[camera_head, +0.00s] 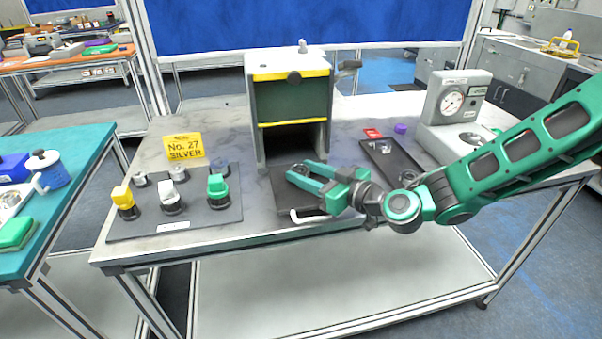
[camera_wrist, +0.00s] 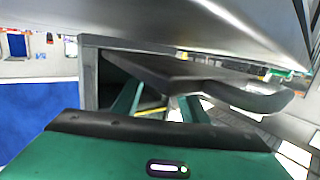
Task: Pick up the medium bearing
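My gripper (camera_head: 299,174) is over the dark pull-out tray (camera_head: 284,183) in front of the grey and yellow box, its fingers pointing left. In the wrist view the two green fingers (camera_wrist: 158,108) are spread with nothing seen held between them. The tray's dark plate (camera_wrist: 170,72) and curved handle (camera_wrist: 255,99) show near them. I cannot make out which thing is the medium bearing. Several small round silver parts, one of them this ring-like piece (camera_head: 179,169), stand at the back of the left mat, too small to tell apart.
The left mat (camera_head: 150,226) also holds yellow-, grey- and green-topped pieces. A yellow sign (camera_head: 184,147) stands behind it. The box (camera_head: 291,100) is at the table's middle. A dark tray (camera_head: 408,171) and a dial gauge device (camera_head: 452,102) are to the right. The front left table strip is clear.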

